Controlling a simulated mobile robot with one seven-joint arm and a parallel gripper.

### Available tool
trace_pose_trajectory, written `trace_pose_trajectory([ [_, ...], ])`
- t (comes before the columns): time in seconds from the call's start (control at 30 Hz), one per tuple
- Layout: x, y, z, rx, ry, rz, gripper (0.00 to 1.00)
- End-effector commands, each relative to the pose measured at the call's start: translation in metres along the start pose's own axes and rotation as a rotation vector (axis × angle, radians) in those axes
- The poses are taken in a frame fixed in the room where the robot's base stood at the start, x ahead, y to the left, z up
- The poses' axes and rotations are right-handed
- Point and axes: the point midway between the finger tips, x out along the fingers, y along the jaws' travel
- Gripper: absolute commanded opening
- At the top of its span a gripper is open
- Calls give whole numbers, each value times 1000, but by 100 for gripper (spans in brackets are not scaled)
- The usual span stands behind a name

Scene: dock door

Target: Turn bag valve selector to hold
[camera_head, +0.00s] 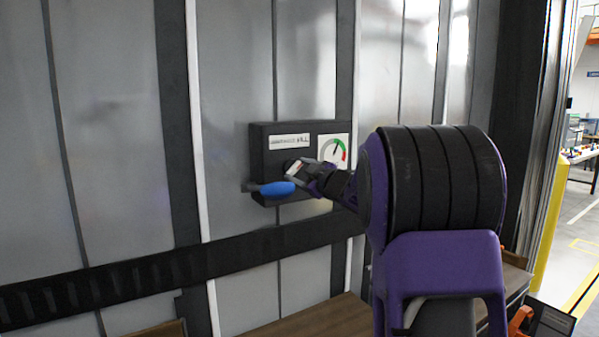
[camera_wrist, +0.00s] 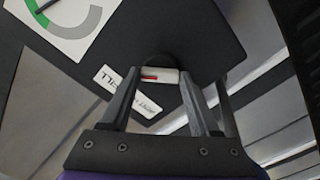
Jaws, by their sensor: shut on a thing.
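A dark valve box (camera_head: 264,156) is mounted on the grey panelled wall. It carries a pale label (camera_head: 290,141) that ends in "FILL" and a round gauge (camera_head: 333,149) with a green and red arc. My gripper (camera_head: 298,171) is at the lower front of the box. In the wrist view, the selector knob (camera_wrist: 165,76), with a pale face and a red mark, sits between my two fingers, which are shut on it. The label (camera_wrist: 126,92) shows partly behind one finger, and part of the gauge (camera_wrist: 68,18) is at the top left. The selector's exact pointing direction is hard to read.
A blue rounded part (camera_head: 276,189) on a dark stem sticks out below my gripper at the box's lower left. A black horizontal rail (camera_head: 130,274) crosses the wall below. A yellow post (camera_head: 550,235) stands at the right. The wall left of the box is clear.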

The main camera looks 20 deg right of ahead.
Motion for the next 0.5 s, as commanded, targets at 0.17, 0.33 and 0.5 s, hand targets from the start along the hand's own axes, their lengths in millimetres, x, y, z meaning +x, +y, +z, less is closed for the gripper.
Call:
trace_pose_trajectory([
  [0.17, 0, 0, 0, 0, 0, 0, 7],
  [0.33, 0, 0, 0, -18, 1, 1, 7],
  [0.5, 0, -1, 1, -81, 2, 1, 7],
])
